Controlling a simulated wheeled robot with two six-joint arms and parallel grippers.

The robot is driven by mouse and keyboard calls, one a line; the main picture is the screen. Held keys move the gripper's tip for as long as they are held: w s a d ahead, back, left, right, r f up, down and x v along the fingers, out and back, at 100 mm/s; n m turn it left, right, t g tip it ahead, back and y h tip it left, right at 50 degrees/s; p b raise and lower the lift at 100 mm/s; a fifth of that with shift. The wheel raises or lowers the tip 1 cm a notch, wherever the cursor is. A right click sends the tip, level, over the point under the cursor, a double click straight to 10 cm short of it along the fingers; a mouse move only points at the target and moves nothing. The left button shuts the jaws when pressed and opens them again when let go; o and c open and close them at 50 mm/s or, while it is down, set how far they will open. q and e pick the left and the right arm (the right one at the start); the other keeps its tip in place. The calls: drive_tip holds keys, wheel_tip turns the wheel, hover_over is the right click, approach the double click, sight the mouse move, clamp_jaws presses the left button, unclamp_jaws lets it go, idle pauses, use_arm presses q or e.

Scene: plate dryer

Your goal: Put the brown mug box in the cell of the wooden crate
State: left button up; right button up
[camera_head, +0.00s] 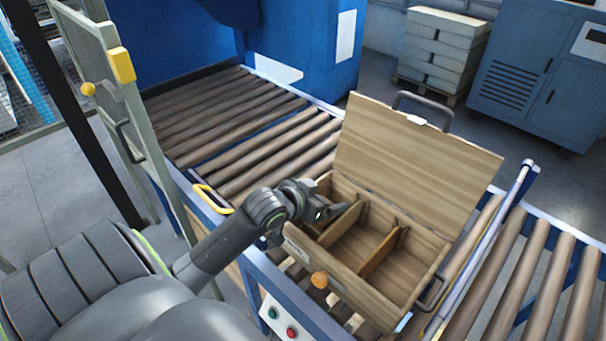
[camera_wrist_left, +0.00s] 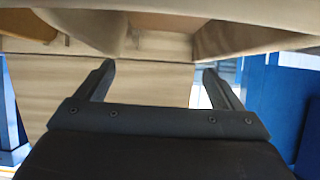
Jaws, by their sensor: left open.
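The wooden crate (camera_head: 375,284) stands on the roller conveyor with its lid (camera_head: 415,160) open and upright at the back. Thin dividers (camera_head: 378,252) split it into cells; the middle and right cells look empty. My left gripper (camera_head: 338,211) is at the crate's left cell, and its arm hides part of that cell. In the left wrist view my left gripper (camera_wrist_left: 157,80) has its two fingers wide apart, with pale wood-like surfaces beyond them. I cannot make out the brown mug box as a separate thing in either view. My right gripper is not in view.
Conveyor rollers (camera_head: 240,150) run left of and behind the crate. A metal bar (camera_head: 485,245) lies close to its right side. A yellow handle (camera_head: 212,199) is near my left forearm. A red button (camera_head: 291,333) is on the conveyor's front panel.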

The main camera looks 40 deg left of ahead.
use_arm(q)
drive_tip(key=v, duration=0.9)
drive_tip(key=shift+s, duration=0.3)
